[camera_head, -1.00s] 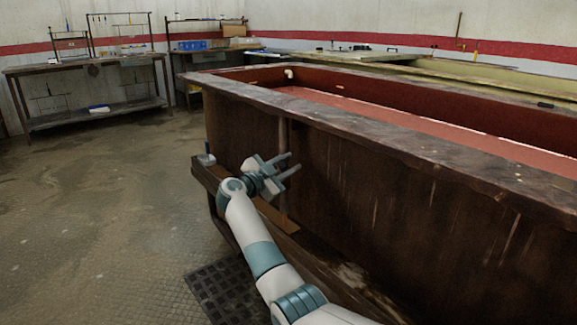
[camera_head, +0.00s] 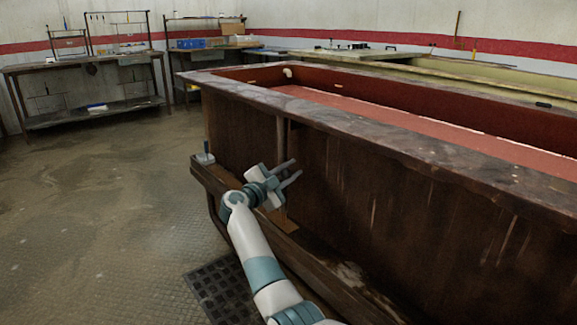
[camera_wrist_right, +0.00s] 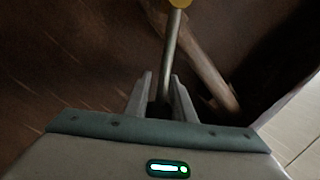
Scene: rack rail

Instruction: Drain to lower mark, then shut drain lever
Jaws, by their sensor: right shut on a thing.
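The long brown tank (camera_head: 330,115) fills the right side of the head view. Inside it is a flat reddish surface (camera_head: 390,115) with a pale line along its far edge; I cannot tell a lower mark. My right gripper (camera_head: 295,168) is at the tank's near side, below the rim. The lever is hidden in the head view. My left gripper is not in view.
A dark grate (camera_head: 213,287) lies on the floor. A work table (camera_head: 90,65) stands at the back left. The floor at left is clear.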

